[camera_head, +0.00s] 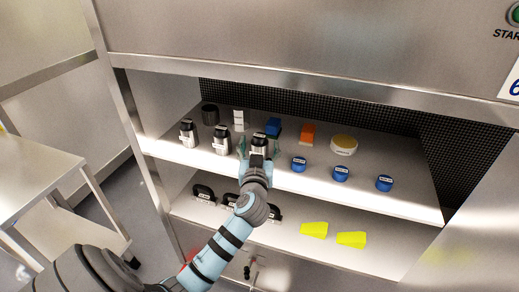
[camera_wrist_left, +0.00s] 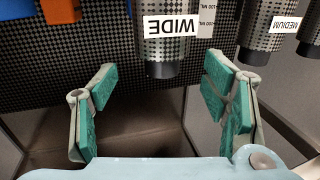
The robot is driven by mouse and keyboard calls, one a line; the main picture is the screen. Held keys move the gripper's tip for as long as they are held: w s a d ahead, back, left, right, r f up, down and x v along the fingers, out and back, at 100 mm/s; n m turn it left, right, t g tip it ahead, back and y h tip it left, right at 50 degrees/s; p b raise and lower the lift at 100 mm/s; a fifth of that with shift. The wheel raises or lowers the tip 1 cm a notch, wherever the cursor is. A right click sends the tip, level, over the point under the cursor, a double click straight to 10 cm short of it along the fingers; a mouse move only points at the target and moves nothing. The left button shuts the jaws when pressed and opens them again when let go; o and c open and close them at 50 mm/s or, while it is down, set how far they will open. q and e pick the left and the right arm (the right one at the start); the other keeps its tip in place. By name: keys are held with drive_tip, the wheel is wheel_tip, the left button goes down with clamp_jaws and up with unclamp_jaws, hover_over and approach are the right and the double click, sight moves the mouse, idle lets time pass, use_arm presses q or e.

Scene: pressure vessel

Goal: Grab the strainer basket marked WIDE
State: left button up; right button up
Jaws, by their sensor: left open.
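The strainer basket marked WIDE (camera_wrist_left: 168,48) is a metal mesh cylinder with a dark end and a white label, which reads upside down in the left wrist view. In the head view it is the rightmost of three baskets (camera_head: 259,138) on the upper shelf, its lower part hidden by my gripper. My left gripper (camera_head: 258,148) is open in front of it. In the left wrist view the teal-padded fingers (camera_wrist_left: 160,82) are spread to either side, with the basket lying ahead between them and apart from both pads. My right gripper is not in view.
A basket marked MEDIUM (camera_wrist_left: 262,28) stands close beside WIDE. On the upper shelf (camera_head: 400,200) are also blue lidded items (camera_head: 341,174), an orange block (camera_head: 307,132) and a round tub (camera_head: 344,145). Yellow wedges (camera_head: 314,229) and dark handled items (camera_head: 203,194) lie on the lower shelf.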

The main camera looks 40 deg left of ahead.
sight(259, 139)
use_arm(q)
drive_tip(key=x, duration=0.4)
drive_tip(key=shift+w+a+r, duration=0.15)
drive_tip(key=shift+a+r, duration=0.1)
drive_tip(key=shift+r, duration=0.05)
drive_tip(key=c, duration=1.5)
drive_tip(key=shift+r, duration=0.1)
drive_tip(key=shift+c, duration=0.2)
